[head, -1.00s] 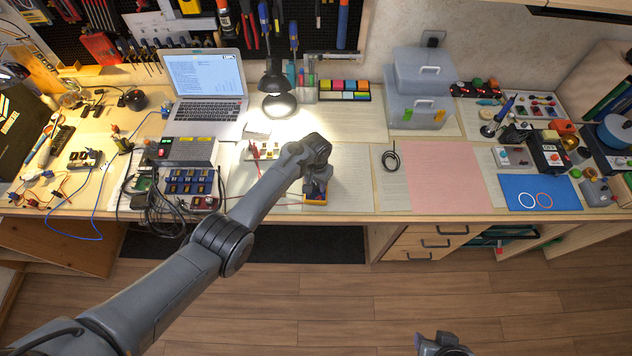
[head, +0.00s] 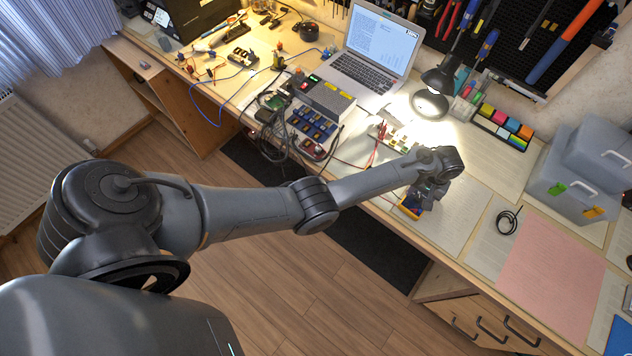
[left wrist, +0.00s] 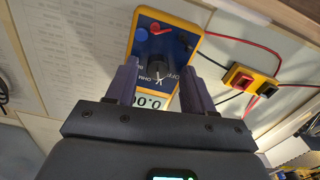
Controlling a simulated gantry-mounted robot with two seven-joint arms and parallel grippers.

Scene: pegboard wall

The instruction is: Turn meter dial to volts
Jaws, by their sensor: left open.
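The meter is a yellow-edged box with a dark blue face; it lies on the bench and shows in the head view (head: 410,207), partly hidden by my gripper. In the left wrist view the meter (left wrist: 183,28) fills the middle, with its black dial (left wrist: 157,70) between my fingers. A white pointer mark and lettering show near the dial, but the selected setting is not clear. A partly hidden display reads digits below it. My left gripper (left wrist: 159,72) is open, one finger on each side of the dial; contact cannot be told. My right gripper is out of view.
Red and black leads run to a yellow block (left wrist: 252,82) right of the meter. A lamp (head: 435,92) lights the bench behind my arm. A laptop (head: 372,55) and a box with cables (head: 325,98) stand left. Paper sheets and a pink sheet (head: 550,275) lie right.

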